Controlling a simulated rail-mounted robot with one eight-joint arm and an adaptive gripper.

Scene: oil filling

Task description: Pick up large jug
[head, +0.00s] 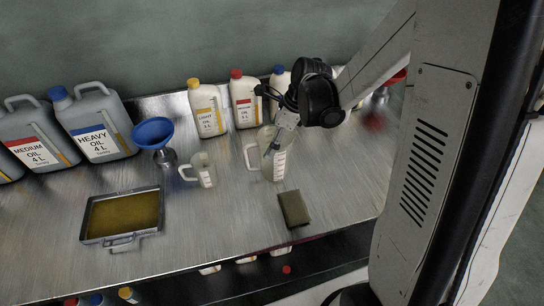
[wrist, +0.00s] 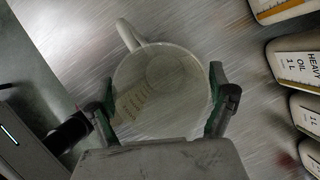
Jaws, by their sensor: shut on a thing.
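The large jug (head: 280,164) is a clear, pale measuring jug with a handle on its left and white graduation marks. It stands on the metal bench in the head view; I cannot tell whether its base touches the bench. My gripper (head: 273,146) comes down onto it from above. In the wrist view the jug (wrist: 163,92) sits between the two green-padded fingers of my gripper (wrist: 162,100), one on each side of its body. The fingers are shut on the jug, and its handle points to the upper left, free of them. The jug looks empty.
A smaller jug (head: 204,170) stands just left. A blue funnel (head: 153,133), large grey oil cans (head: 98,128) and small oil bottles (head: 206,109) line the back.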

